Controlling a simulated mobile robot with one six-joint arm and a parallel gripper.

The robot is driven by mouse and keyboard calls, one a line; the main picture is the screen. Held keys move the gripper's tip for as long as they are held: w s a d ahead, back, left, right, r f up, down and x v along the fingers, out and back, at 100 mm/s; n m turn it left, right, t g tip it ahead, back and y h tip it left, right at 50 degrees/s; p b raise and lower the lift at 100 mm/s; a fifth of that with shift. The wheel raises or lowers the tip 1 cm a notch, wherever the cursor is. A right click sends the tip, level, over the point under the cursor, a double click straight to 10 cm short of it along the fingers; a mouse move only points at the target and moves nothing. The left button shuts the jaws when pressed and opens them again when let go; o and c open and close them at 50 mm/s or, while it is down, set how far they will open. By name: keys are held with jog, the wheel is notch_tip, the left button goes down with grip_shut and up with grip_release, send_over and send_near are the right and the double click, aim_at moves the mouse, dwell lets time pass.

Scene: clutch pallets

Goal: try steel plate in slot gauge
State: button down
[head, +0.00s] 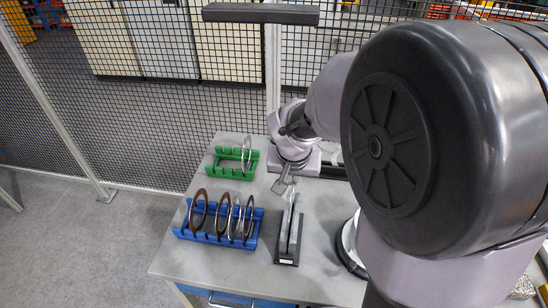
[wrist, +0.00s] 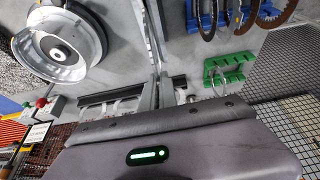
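The slot gauge (head: 287,250) stands on the table, a dark base with tall, narrow upright grey plates. It also shows edge-on in the wrist view (wrist: 153,35). My gripper (head: 282,186) is just behind and above the gauge's far end, pointing down. Its fingers are small and partly hidden, so I cannot tell whether they are open or hold a plate. A blue rack (head: 216,238) left of the gauge holds several upright rings, brown and steel-coloured. A green rack (head: 228,173) farther back holds one steel ring (head: 247,153). I cannot make out a separate steel plate in the gauge.
A round metal housing (wrist: 62,45) shows in the wrist view; my arm mostly covers it in the head view. Wire mesh fence (head: 120,130) runs behind the grey table (head: 185,262). Bare tabletop lies in front of the blue rack and between the racks and gauge.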

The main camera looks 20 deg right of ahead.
jog(key=f+b, duration=0.1)
jog(key=f, duration=0.1)
jog(key=f+b, duration=0.1)
jog(key=shift+s+f+b, duration=0.2)
jog(key=shift+s+b, duration=0.05)
jog(key=shift+b, duration=0.05)
dwell(0.6)
jog(key=c, duration=1.6)
grip_release()
